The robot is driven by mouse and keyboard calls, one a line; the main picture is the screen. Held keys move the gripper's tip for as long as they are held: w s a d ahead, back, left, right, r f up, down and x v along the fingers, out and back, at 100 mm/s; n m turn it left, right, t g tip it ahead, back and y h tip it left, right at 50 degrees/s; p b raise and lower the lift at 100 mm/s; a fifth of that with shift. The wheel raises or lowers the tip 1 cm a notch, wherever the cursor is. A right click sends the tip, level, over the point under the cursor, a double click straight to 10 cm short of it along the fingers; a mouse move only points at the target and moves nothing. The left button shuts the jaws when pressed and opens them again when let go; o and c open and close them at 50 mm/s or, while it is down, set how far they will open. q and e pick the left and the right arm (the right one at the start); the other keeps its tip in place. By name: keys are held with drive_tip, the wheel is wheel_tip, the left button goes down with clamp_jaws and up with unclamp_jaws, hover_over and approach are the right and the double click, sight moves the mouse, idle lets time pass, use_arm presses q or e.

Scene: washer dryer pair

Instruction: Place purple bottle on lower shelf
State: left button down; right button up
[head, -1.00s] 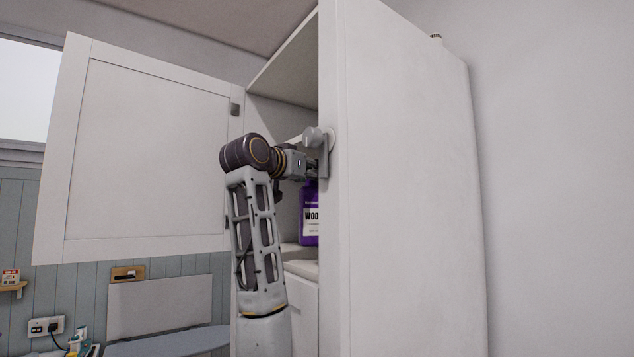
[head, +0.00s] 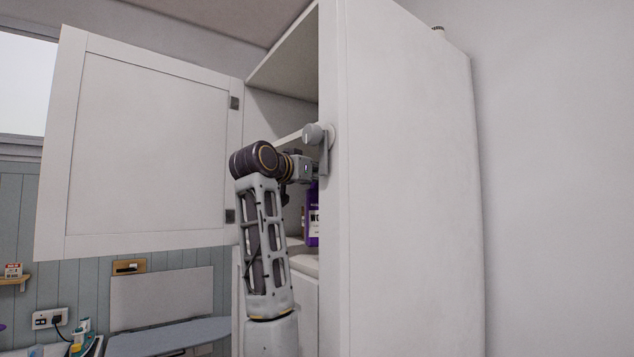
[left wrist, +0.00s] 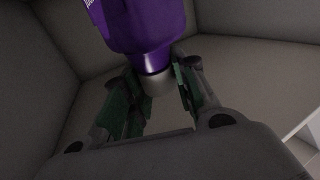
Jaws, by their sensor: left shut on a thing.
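The purple bottle (head: 313,228), with a white label, is upright inside the open white cabinet, partly hidden by the cabinet's front panel on the right. In the left wrist view the purple bottle (left wrist: 148,25) is cut off by the top edge, and its grey cap sits between the fingers of my left gripper (left wrist: 160,88). That gripper is shut on the cap end. In the head view its fingers are mostly hidden. The lower shelf (head: 305,262) is just below the bottle; I cannot tell whether they touch. My right gripper is not in view.
An open cabinet door (head: 150,150) stands to the left of my arm. An upper shelf edge (head: 288,138) crosses the cabinet. An ironing board (head: 168,338) is low at left.

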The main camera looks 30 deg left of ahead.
use_arm(q)
drive_tip(key=shift+f, duration=0.95)
drive_tip(key=c, duration=1.1)
unclamp_jaws()
drive_tip(key=shift+s, duration=0.1)
drive_tip(key=shift+s, duration=0.55)
drive_tip(key=shift+s+b, duration=2.1)
drive_tip(key=shift+s, duration=3.35)
